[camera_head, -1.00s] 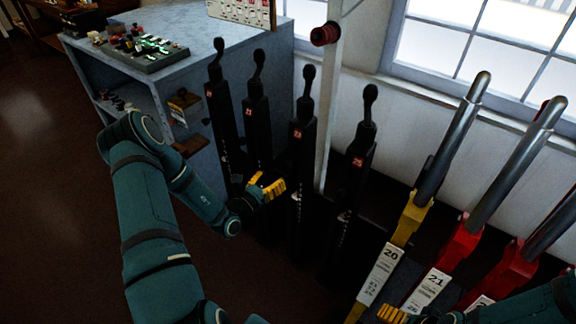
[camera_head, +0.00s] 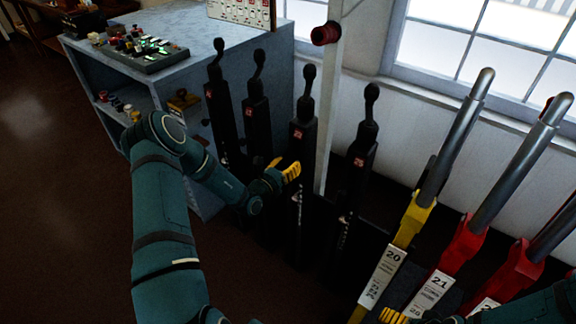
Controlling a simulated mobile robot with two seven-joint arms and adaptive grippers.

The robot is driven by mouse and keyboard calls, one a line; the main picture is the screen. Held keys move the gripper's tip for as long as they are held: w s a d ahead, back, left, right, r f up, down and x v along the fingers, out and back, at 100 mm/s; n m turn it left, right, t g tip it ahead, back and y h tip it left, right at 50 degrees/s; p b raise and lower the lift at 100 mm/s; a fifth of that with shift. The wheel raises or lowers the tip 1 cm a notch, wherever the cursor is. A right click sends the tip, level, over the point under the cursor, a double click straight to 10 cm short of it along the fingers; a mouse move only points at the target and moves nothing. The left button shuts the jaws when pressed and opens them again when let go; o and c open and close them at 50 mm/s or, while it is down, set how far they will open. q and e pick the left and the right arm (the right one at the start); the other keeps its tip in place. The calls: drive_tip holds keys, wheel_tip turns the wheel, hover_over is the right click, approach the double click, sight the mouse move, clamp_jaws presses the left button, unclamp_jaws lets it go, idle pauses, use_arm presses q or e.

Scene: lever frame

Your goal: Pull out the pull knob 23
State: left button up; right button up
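Several black upright pull knobs on tall black housings with small red number plates stand in a row. The third from the left, pull knob 23 (camera_head: 306,105), has a plate that seems to read 23; its knob is upright. My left gripper (camera_head: 284,167), with yellow fingers, is at the lower front of this housing, well below the knob. Its fingers look apart with nothing between them. Whether it touches the housing is unclear. My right gripper (camera_head: 393,316) shows only as yellow fingers at the bottom edge, beside the lever labels; its opening is unclear.
Yellow lever 20 (camera_head: 415,215) and red lever 21 (camera_head: 463,240) stand to the right with long grey handles. A grey cabinet (camera_head: 180,50) stands behind at left. A white post (camera_head: 327,120) with a red knob rises behind the row. Floor at left is clear.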

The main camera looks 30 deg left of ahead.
use_arm(q)
clamp_jaws()
drive_tip(key=shift+s+a+r+p, duration=0.1)
drive_tip(key=shift+s+p, duration=0.8)
drive_tip(key=shift+s, duration=0.4)
drive_tip(key=o, duration=0.5)
unclamp_jaws()
drive_tip(key=shift+s, duration=0.1)
drive_tip(key=s, duration=0.8)
drive_tip(key=s+a, duration=0.1)
drive_tip(key=s, duration=0.3)
